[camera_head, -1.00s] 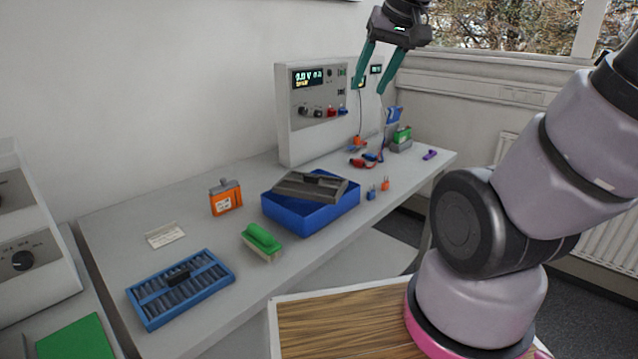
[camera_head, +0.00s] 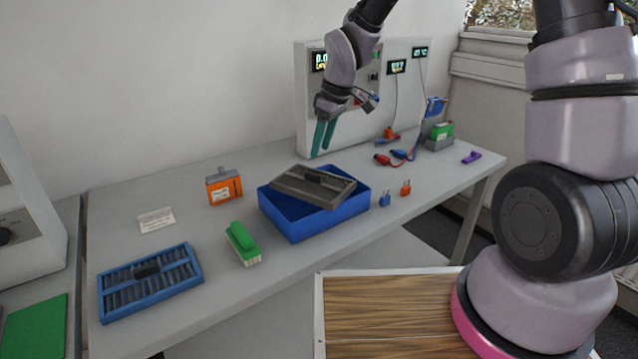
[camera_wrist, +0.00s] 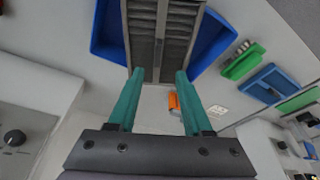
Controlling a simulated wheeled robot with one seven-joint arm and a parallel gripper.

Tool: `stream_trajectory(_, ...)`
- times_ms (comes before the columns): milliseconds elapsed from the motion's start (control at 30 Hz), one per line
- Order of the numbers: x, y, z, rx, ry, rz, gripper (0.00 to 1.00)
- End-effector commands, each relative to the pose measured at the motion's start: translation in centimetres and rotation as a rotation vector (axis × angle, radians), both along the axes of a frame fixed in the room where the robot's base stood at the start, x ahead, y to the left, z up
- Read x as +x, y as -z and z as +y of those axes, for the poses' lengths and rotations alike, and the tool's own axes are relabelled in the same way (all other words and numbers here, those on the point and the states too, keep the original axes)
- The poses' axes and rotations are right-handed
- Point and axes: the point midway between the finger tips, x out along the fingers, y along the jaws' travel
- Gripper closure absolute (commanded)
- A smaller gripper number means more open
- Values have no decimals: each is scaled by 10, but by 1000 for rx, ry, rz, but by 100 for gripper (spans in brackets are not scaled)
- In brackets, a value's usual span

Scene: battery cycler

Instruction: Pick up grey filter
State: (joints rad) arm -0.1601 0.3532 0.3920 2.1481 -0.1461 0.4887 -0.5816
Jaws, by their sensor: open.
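The grey filter (camera_head: 314,185), a flat slatted panel with a dark handle, rests tilted across the top of a blue bin (camera_head: 300,227). In the wrist view the grey filter (camera_wrist: 176,35) lies beyond my fingertips, with the blue bin (camera_wrist: 104,32) showing on both sides. My gripper (camera_head: 323,138) is open and empty, with teal fingers pointing down, above and behind the filter near the instrument front. It also shows in the wrist view (camera_wrist: 158,76), with a clear gap between the fingers.
A blue slatted filter (camera_head: 150,283), a green brush (camera_head: 243,243) and an orange container (camera_head: 224,187) stand left of the bin. Small blue (camera_head: 384,200) and orange (camera_head: 405,188) padlocks are at its right. The instrument box (camera_head: 310,105) stands behind. Cables lie on the bench.

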Motion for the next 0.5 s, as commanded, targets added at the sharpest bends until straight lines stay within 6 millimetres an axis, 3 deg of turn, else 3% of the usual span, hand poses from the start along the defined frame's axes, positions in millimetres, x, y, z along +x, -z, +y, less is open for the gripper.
stream_trajectory(100,2,20,4,-2,-2,4,50)
stream_trajectory(500,11,61,13,-2,1,4,50)
